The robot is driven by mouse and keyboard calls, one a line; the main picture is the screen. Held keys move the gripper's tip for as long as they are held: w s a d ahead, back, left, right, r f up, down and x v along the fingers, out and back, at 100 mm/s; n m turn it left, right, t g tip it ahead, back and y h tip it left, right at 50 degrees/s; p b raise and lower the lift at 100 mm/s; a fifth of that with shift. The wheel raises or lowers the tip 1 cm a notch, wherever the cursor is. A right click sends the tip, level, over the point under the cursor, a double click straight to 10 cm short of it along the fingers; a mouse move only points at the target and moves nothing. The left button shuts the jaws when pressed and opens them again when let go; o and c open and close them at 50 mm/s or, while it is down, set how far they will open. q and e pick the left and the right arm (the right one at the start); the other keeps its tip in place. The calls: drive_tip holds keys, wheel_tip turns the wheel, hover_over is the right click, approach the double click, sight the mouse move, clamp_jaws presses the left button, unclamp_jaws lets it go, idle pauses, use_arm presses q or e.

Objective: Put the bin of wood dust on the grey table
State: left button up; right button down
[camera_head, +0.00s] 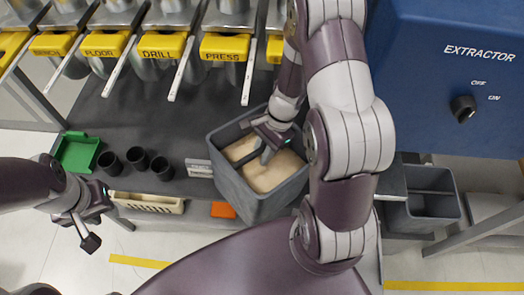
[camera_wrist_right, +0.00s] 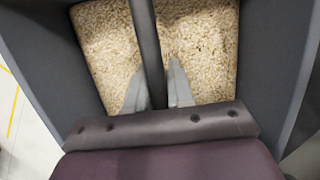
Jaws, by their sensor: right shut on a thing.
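The dark grey bin (camera_head: 243,189) holds pale wood dust (camera_head: 275,173) and has a bar (camera_wrist_right: 146,40) across its middle. My right gripper (camera_head: 266,150) reaches down into the bin. In the right wrist view its two fingertips (camera_wrist_right: 160,82) are closed on the bar, with wood dust on both sides. The bin sits at an angle over the front part of a dark grey tabletop (camera_head: 110,112); I cannot tell whether it touches it. My left gripper (camera_head: 88,236) is away at the lower left, apart from the bin; its jaw opening is unclear.
A green tray (camera_head: 77,152) and several black cups (camera_head: 137,157) stand on the tabletop at left. Yellow-labelled chutes (camera_head: 162,46) hang behind. The blue extractor (camera_head: 450,80) is at right, with another grey bin (camera_head: 432,195) below. A beige crate (camera_head: 146,203) and orange object (camera_head: 222,210) are lower.

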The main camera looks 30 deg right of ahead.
drive_tip(key=shift+s+f+b, duration=0.25)
drive_tip(key=shift+f+b, duration=0.5)
drive_tip(key=shift+f, duration=0.45)
drive_tip(key=c, duration=0.9)
unclamp_jaws()
drive_tip(key=shift+d, duration=0.1)
drive_tip(key=shift+w+d+f, duration=0.1)
